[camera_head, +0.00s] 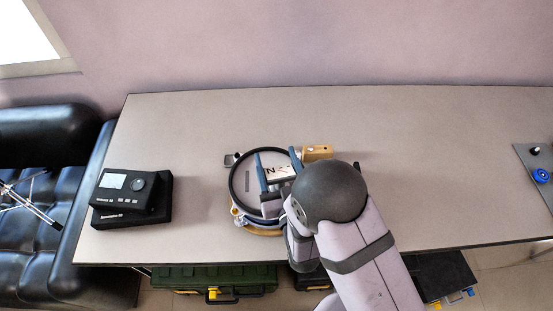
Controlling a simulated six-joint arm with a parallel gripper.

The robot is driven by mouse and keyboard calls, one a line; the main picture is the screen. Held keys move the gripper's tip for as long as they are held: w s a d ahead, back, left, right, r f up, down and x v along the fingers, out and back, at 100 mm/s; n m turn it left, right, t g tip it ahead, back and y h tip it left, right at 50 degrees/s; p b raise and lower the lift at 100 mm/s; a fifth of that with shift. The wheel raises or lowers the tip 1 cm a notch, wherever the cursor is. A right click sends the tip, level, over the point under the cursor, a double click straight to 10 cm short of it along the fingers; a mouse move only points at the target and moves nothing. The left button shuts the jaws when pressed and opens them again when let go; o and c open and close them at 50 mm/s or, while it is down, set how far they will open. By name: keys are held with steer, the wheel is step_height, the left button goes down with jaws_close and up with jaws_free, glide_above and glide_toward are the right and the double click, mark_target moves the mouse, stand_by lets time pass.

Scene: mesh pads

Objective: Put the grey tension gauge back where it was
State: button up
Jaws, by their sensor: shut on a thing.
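A pale grey block with dark lettering, which looks like the tension gauge (279,172), is between the two blue fingers of my gripper (278,160). My gripper is shut on it, over the round mesh pad (233,196). The pad has a black rim and a yellowish lower edge and lies near the table's front middle. My arm covers the pad's right side and part of the gauge. I cannot tell whether the gauge touches the pad.
A small yellow box (318,152) stands just behind my wrist. Stacked black devices (131,196) sit at the table's left. A grey board with a blue round part (541,175) is at the far right. The table (440,150) is clear between.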

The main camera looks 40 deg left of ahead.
mark_target(279, 173)
steer(key=shift+f, duration=0.15)
steer(key=o, duration=1.6)
steer(key=shift+o, duration=0.2)
steer(key=b+v, duration=0.1)
steer(key=v, duration=0.2)
steer(key=shift+s+d+f, duration=0.15)
steer(key=shift+s+d, duration=0.05)
steer(key=shift+d, duration=0.05)
steer(key=shift+s+d+b, duration=0.35)
steer(key=shift+d, duration=0.25)
steer(key=c, duration=0.5)
